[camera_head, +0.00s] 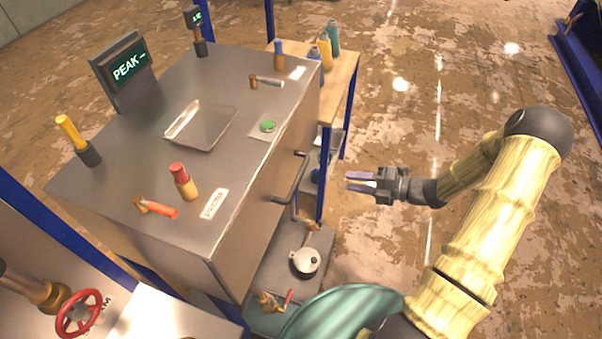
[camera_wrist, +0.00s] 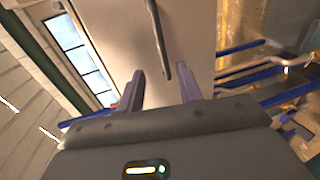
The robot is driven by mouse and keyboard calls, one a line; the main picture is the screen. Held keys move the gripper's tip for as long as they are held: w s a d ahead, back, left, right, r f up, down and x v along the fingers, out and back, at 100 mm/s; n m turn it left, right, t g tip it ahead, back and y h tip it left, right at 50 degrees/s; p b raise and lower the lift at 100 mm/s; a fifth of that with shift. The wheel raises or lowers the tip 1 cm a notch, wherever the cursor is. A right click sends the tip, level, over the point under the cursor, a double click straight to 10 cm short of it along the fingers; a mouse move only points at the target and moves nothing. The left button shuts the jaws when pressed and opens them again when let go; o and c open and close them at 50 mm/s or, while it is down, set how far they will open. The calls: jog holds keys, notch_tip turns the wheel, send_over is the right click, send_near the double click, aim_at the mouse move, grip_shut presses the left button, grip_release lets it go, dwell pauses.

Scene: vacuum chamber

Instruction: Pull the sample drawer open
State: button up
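The metal cabinet (camera_head: 225,215) stands left of centre in the head view. On its right-hand side face is a dark bar handle (camera_head: 290,180), which I take to be the sample drawer's handle. In the wrist view the handle (camera_wrist: 158,38) runs down the pale panel (camera_wrist: 190,30), ahead of my fingers and between their lines. My gripper (camera_head: 347,181) is to the right of the handle in the head view, apart from it. Its two fingers (camera_wrist: 163,82) are spread with nothing between them. Seams of the drawer are not clear to me.
The cabinet top carries a PEAK display (camera_head: 125,66), a shallow tray (camera_head: 215,128), a green button (camera_head: 267,126) and several small levers. A wooden side table (camera_head: 338,85) with bottles stands behind.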

aim_at(301, 172)
jog(key=p+x, duration=0.4)
jog(key=x, duration=1.2)
jog(key=shift+a, duration=0.25)
grip_shut()
